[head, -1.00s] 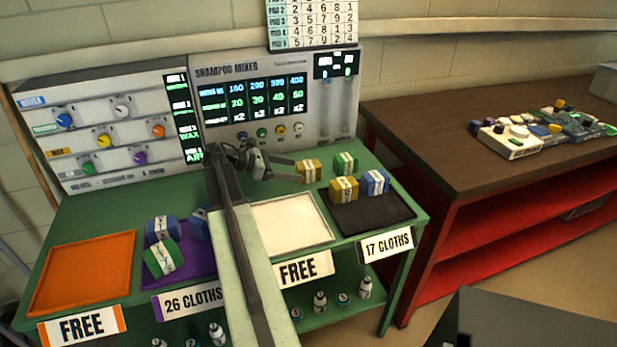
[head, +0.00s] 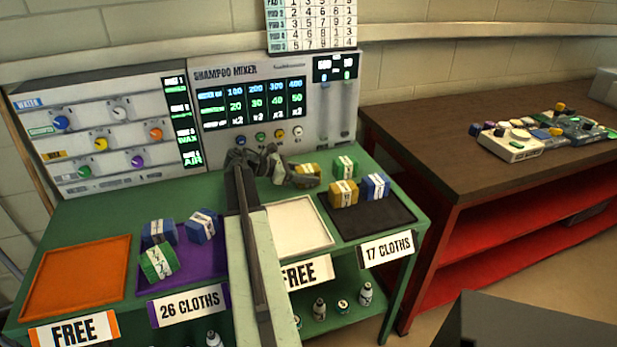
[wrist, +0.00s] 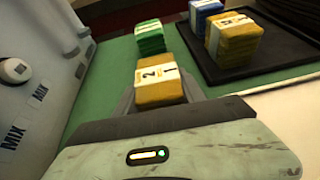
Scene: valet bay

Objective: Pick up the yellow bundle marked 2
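The yellow bundle marked 2 (wrist: 158,84) stands on the green bench top, with a white label band over it. In the wrist view a grey finger shows close along each side of it, so my gripper (wrist: 160,90) is around the bundle. I cannot tell whether the fingers press on it. In the head view my gripper (head: 305,180) reaches in from the left and partly hides the yellow bundle (head: 313,169).
A green bundle (head: 345,166) stands just behind. A black tray (head: 385,218) to the right holds a yellow bundle (head: 343,195) and a blue one (head: 375,187). An empty white tray (head: 298,228) lies in front. The shampoo mixer (head: 270,110) rises behind the bench.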

